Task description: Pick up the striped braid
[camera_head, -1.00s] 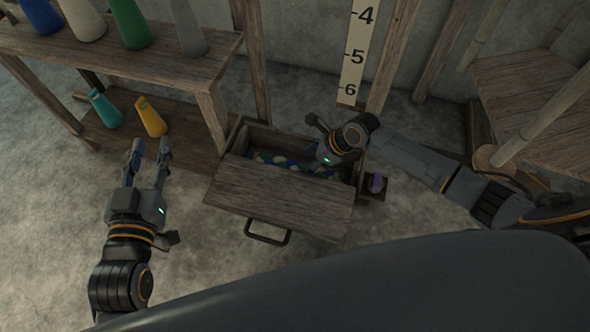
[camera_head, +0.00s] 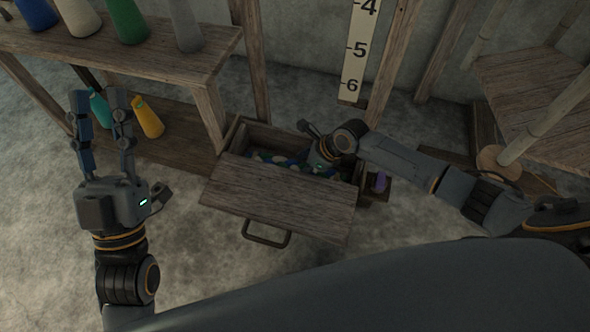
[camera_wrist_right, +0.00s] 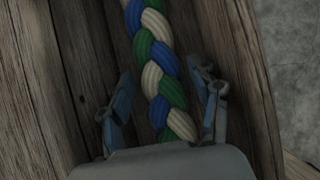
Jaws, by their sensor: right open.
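The striped braid (camera_head: 266,158), in green, blue and white strands, lies inside an open wooden drawer box (camera_head: 232,131). In the right wrist view the braid (camera_wrist_right: 160,75) runs from the top edge down between the fingers of my right gripper (camera_wrist_right: 163,108), which are open on either side of it and apart from it. In the head view my right gripper reaches down into the box, its fingers hidden. My left gripper (camera_head: 100,105) is open and empty, raised at the left, well away from the braid.
A wooden front panel with a black handle (camera_head: 266,236) covers the near part of the box.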

